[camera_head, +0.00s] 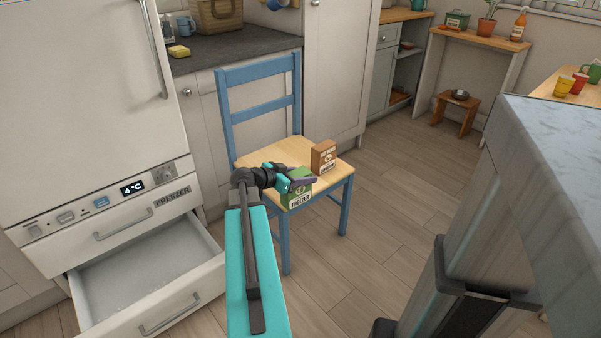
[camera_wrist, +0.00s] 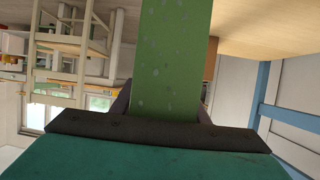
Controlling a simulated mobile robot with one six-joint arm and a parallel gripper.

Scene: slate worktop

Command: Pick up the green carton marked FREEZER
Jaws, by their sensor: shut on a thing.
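The green carton (camera_head: 296,201) with a FREEZER label is at the front edge of the blue chair's wooden seat (camera_head: 258,157). My gripper (camera_head: 300,181) is at the carton's upper part, shut on it. In the wrist view the green carton (camera_wrist: 172,60) fills the middle, between my dark fingers (camera_wrist: 165,108). I cannot tell whether the carton touches the seat or is slightly above it. A brown carton (camera_head: 323,157) with a label stands on the seat just behind and to the right of it.
The fridge's freezer drawer (camera_head: 150,275) is pulled open at lower left and looks empty. The blue chair back (camera_head: 258,95) rises behind the cartons. A grey worktop (camera_head: 555,160) is at the right. Wooden floor is clear between the chair and that worktop.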

